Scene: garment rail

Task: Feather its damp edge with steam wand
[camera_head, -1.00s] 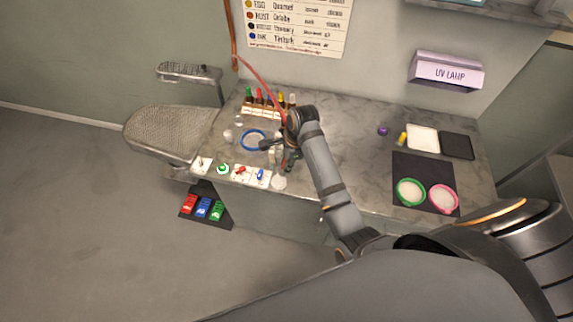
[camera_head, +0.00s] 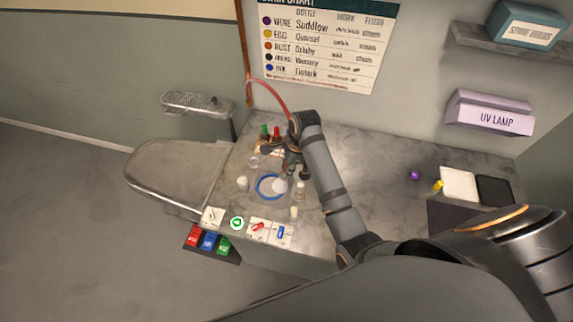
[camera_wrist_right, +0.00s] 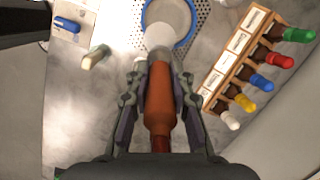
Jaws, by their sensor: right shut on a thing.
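My right gripper (camera_head: 292,168) is shut on the steam wand, which has an orange-brown handle (camera_wrist_right: 160,98) and a white head (camera_wrist_right: 158,37). In the head view the white head (camera_head: 280,186) is over the right part of the blue hoop (camera_head: 259,191). The hoop (camera_wrist_right: 194,40) holds pale cloth (camera_wrist_right: 168,14) on a perforated plate. The head overlaps the hoop's near rim in the wrist view; whether it touches the cloth cannot be told. No clear damp edge shows. My left gripper is not in view.
A red hose (camera_head: 275,88) arches from the wall pipe to the wand. A wooden rack (camera_wrist_right: 236,62) of colour-capped bottles stands beside the hoop.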

